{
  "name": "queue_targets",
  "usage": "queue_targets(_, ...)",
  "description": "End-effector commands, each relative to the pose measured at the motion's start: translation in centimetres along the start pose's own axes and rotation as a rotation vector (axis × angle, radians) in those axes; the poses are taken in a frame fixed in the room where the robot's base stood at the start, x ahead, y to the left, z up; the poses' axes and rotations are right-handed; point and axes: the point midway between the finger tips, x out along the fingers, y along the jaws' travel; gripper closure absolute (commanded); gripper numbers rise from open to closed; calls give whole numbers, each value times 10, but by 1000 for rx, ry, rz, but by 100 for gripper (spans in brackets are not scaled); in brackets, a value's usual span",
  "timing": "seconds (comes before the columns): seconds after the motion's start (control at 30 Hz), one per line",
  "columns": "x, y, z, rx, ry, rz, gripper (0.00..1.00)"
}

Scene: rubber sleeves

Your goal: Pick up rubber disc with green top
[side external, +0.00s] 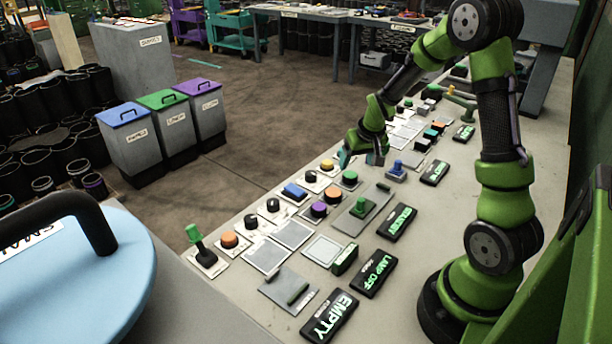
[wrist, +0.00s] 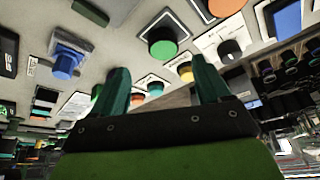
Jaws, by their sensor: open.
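My gripper (side external: 361,158) is open and empty, above the bench and close to the disc; the exact height gap is hard to tell. In the wrist view my two teal fingers (wrist: 160,72) stand apart with nothing held. A second, smaller green-topped piece (wrist: 155,88) shows between the fingers.
Black label blocks (side external: 397,222) line the right side. Open floor lies left of the bench.

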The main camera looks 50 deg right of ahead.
Motion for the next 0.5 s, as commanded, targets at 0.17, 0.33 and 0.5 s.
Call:
queue_targets(0.17, 12, 0, 1, 2, -1, 0, 24)
queue_targets(0.33, 35, -5, 4, 0, -4, 0, 24)
queue_targets(0.5, 56, -6, 4, 2, -2, 0, 24)
